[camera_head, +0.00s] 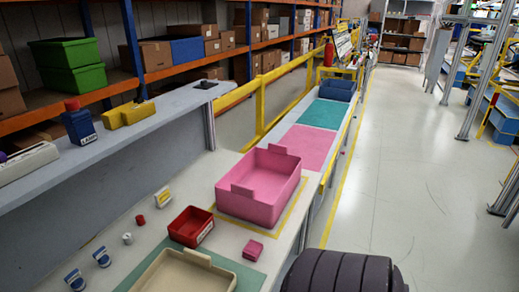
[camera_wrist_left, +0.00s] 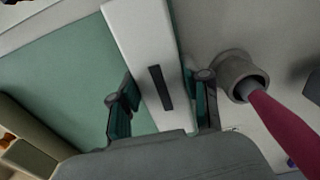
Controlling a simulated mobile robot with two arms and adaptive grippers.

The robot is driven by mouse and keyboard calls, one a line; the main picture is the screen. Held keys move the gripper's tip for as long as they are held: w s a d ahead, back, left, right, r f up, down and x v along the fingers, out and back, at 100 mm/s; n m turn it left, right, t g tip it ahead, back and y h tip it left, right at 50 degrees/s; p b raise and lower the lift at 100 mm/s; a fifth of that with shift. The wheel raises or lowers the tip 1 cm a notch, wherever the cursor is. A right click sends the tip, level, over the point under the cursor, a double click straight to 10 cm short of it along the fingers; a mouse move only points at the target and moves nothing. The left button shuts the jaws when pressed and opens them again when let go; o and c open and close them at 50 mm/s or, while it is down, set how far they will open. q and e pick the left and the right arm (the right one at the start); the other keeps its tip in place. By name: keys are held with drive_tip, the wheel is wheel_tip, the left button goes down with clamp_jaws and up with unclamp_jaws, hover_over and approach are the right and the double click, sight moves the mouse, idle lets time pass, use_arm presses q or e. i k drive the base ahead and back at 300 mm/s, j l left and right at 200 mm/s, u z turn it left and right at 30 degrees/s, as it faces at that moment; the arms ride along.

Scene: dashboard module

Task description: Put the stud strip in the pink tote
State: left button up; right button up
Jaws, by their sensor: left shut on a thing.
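The pink tote (camera_head: 237,202) stands on the light bench in the head view. It is open at the top and looks empty. In the left wrist view my left gripper (camera_wrist_left: 163,108) is shut on a long white strip (camera_wrist_left: 140,45) with a dark slot, which looks like the stud strip. The strip runs between the two fingers and up out of the picture; its lower end is hidden by the gripper body. Neither gripper shows in the head view, and my right gripper is in no view.
A red bin (camera_head: 191,226), a small pink box (camera_head: 253,250) and a beige tray (camera_head: 180,275) are near the tote. A raised grey shelf (camera_head: 110,140) runs along the back. A grey cup (camera_wrist_left: 236,72) with a dark red object (camera_wrist_left: 280,118) is close to the right finger.

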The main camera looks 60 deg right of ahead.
sight(264, 189)
drive_tip(key=k+l+z, duration=0.1)
drive_tip(key=k+l, duration=0.2)
drive_tip(key=l, duration=0.15)
drive_tip(key=k+l, duration=0.3)
drive_tip(key=l, duration=0.15)
drive_tip(key=l+z, duration=0.1)
drive_tip(key=l, duration=0.6)
drive_tip(key=l+z, duration=0.1)
drive_tip(key=l, duration=0.55)
drive_tip(key=i+l+z, duration=0.1)
drive_tip(key=l, duration=0.55)
drive_tip(key=i+l+z, duration=0.1)
drive_tip(key=l, duration=0.6)
